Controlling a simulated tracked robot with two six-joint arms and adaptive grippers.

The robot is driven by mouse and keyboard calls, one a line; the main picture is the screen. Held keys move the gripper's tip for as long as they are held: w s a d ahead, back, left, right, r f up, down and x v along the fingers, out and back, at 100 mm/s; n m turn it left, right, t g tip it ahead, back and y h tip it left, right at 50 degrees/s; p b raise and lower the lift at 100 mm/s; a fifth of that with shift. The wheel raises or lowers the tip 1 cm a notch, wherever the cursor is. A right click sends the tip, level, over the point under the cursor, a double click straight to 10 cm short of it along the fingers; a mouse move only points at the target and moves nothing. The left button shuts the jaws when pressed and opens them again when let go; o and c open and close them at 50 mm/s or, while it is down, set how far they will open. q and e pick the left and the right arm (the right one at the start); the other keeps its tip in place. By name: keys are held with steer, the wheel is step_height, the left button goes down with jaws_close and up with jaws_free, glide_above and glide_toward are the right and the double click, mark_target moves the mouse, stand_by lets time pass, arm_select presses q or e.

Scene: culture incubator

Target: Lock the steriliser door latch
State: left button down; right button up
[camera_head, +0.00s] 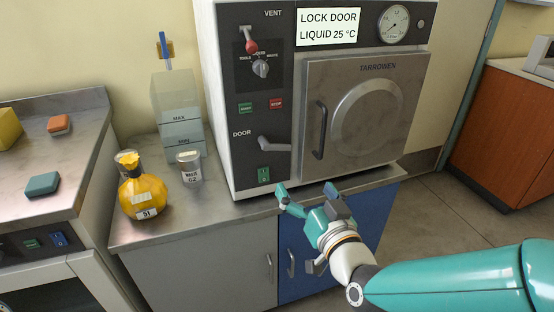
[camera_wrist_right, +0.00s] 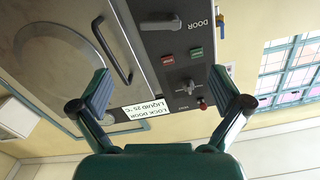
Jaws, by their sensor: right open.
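The steriliser (camera_head: 310,20) stands on a metal bench, and its door (camera_head: 312,80) looks shut, with a dark vertical handle (camera_head: 320,130). The door latch (camera_head: 272,143), a grey lever beside the DOOR label, points right and slightly down on the dark panel. In the right wrist view, which is upside down, the latch (camera_wrist_right: 158,25) shows near the top, between and beyond the fingers. My right gripper (camera_head: 306,192) is open and empty, below the latch and in front of the bench edge. It also shows in the wrist view (camera_wrist_right: 160,88). My left gripper is not in view.
The display (camera_head: 328,26) reads LOCK DOOR, LIQUID 25 °C. A red-knobbed vent lever (camera_head: 250,46) and a selector knob (camera_head: 261,69) sit above the latch. A yellow flask (camera_head: 143,190), a labelled beaker (camera_head: 190,167) and a clear tank (camera_head: 178,110) stand left of the steriliser.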

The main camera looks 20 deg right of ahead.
mark_target(278, 147)
steer(key=w+p, duration=0.1)
steer(key=w, duration=0.4)
steer(key=w+p, duration=0.2)
steer(key=w, duration=0.4)
steer(key=w+p, duration=0.1)
steer(key=w, duration=0.4)
steer(key=shift+w+a+r+p, duration=0.1)
steer(key=shift+w+a+p, duration=0.2)
steer(key=shift+w+p, duration=0.1)
